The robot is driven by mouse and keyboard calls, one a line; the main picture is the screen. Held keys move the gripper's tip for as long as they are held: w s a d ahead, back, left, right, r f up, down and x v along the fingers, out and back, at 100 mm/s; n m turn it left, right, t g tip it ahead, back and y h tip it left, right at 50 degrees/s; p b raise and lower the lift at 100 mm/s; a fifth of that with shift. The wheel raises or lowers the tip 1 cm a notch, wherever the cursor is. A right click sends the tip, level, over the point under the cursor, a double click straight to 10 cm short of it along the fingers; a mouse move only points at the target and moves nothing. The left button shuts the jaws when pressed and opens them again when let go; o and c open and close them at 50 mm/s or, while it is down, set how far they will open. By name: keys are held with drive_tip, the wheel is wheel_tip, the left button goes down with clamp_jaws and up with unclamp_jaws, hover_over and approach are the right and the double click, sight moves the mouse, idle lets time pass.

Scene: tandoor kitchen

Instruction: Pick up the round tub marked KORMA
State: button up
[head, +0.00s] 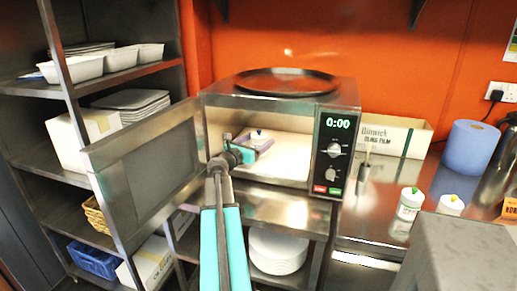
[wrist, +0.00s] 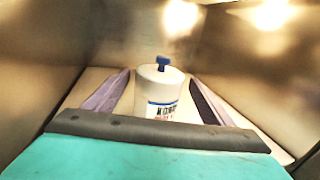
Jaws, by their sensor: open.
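A white round tub (wrist: 158,90) with a blue knob on its lid stands upright inside the microwave. Its blue-banded label is partly hidden by my gripper's body; the dark letters seem to start with KO, but I cannot read the whole word. In the head view the tub (head: 258,135) shows only as a small white top behind my gripper. My gripper (wrist: 160,77) is open, with one finger on each side of the tub. I cannot tell whether either finger touches it. In the head view my gripper (head: 246,150) reaches through the microwave's open front.
The microwave (head: 326,190) has its door (head: 150,170) swung open to the left, beside my arm. Its walls are close around my gripper. A dark round tray (head: 285,82) lies on top. Two white tubs, one green-knobbed (head: 409,205) and one yellow-knobbed (head: 451,205), stand on the right counter.

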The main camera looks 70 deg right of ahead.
idle(0.3)
drive_tip(key=shift+p+x, duration=0.4)
drive_tip(key=shift+x, duration=2.2)
drive_tip(key=shift+r, duration=0.15)
drive_tip(key=shift+w, duration=0.1)
drive_tip(key=c, duration=1.5)
drive_tip(key=shift+o, duration=0.2)
drive_tip(key=shift+r, duration=0.1)
